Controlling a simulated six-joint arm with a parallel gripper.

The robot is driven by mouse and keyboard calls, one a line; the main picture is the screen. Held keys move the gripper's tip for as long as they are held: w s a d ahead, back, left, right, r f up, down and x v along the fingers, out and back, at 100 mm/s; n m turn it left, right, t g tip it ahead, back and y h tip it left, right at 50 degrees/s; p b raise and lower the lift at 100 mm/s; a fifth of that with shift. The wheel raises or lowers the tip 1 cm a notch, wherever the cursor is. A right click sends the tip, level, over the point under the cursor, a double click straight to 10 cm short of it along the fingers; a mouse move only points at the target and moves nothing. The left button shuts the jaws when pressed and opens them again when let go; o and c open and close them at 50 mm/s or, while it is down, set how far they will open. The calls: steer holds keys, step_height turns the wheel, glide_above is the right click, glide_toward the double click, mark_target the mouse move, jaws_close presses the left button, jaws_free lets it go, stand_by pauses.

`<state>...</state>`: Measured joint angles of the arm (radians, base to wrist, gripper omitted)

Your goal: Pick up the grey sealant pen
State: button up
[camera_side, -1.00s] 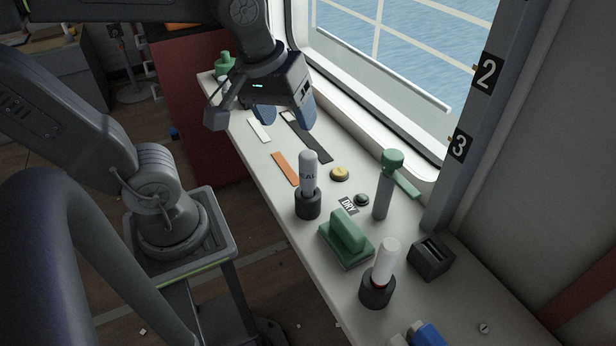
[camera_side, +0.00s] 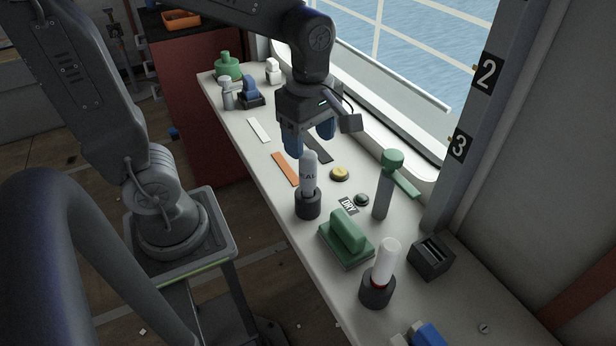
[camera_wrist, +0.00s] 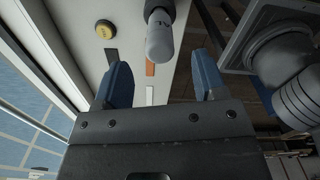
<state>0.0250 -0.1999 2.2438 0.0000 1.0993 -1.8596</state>
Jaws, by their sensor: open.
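The grey sealant pen (camera_side: 309,172) stands upright in a round black holder (camera_side: 308,204) on the bench, with part of its lettering visible. My gripper (camera_side: 309,140) is above and behind it in the side view, its blue fingers apart and empty. In the wrist view the pen (camera_wrist: 160,38) shows end-on at the top, beyond the gap between the two fingers (camera_wrist: 162,82). The pen appears apart from both fingers.
A white pen with a red ring (camera_side: 386,262) stands in another black holder. A green-handled block (camera_side: 346,238), a green-topped grey tool (camera_side: 383,190), a yellow button (camera_side: 340,174) and a black slotted box (camera_side: 431,258) stand nearby. The window sill bounds the right.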

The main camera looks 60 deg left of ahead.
mark_target(308, 169)
steer(key=shift+a+f, duration=0.15)
steer(key=shift+f, duration=1.85)
steer(key=shift+a+f, duration=0.15)
steer(key=shift+f, duration=1.8)
steer(key=c, duration=1)
